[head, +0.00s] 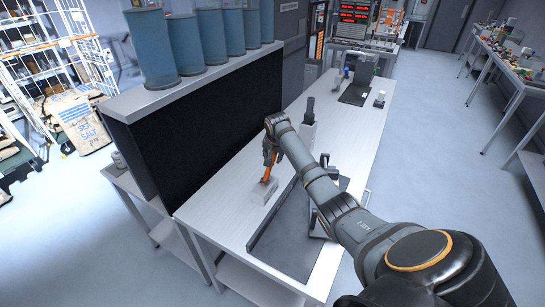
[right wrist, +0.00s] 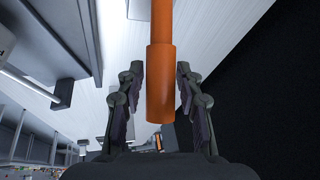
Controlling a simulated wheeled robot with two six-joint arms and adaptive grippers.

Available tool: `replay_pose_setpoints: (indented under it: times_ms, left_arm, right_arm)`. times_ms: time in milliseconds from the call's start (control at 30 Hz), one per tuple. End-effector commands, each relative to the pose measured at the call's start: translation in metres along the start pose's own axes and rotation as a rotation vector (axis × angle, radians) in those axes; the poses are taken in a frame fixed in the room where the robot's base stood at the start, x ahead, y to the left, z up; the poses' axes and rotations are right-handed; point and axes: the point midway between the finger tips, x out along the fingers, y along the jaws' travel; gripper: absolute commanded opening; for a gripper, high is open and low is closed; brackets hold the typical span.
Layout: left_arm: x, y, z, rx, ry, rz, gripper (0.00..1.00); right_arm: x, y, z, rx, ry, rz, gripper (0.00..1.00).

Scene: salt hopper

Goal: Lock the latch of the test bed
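An orange lever handle (head: 267,173) sticks up from a small light-grey block (head: 260,193) on the workbench; it looks like the latch. My right gripper (head: 269,158) is at the upper end of the handle. In the right wrist view the orange handle (right wrist: 160,75) runs between the two fingers of my right gripper (right wrist: 160,90). The fingers are open, with a narrow gap on each side of the handle. A dark flat bed (head: 268,242) lies beside the block, partly hidden by my right arm. My left gripper is out of view.
A black upright panel (head: 225,105) stands along the left of the workbench (head: 215,205), with a shelf of blue cylinders (head: 183,45) above. A grey device with a dark top (head: 308,125) stands beyond my gripper. The bench's far middle is mostly clear.

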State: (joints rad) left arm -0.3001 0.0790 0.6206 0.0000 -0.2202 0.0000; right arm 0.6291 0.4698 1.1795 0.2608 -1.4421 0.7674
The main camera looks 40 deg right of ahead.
Motion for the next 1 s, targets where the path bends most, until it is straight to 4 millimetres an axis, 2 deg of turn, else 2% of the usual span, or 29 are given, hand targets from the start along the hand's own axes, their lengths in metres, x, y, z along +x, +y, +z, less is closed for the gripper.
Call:
replay_pose_setpoints:
  times_ms: [333,433,567,800,1000]
  left_arm:
    - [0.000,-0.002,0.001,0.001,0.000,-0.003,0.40]
    - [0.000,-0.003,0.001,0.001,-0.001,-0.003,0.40]
    - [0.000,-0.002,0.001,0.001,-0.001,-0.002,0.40]
    - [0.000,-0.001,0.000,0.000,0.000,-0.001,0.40]
    - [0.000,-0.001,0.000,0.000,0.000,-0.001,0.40]
  right_arm:
    - [-0.001,0.000,0.000,-0.001,0.000,0.000,0.50]
    - [-0.008,0.000,0.000,-0.001,0.001,-0.001,0.50]
    - [-0.034,0.000,-0.001,-0.002,0.004,-0.001,0.50]
    - [-0.091,0.000,-0.001,-0.002,0.003,-0.001,0.50]
    - [-0.116,0.000,-0.001,0.000,0.000,0.000,0.50]
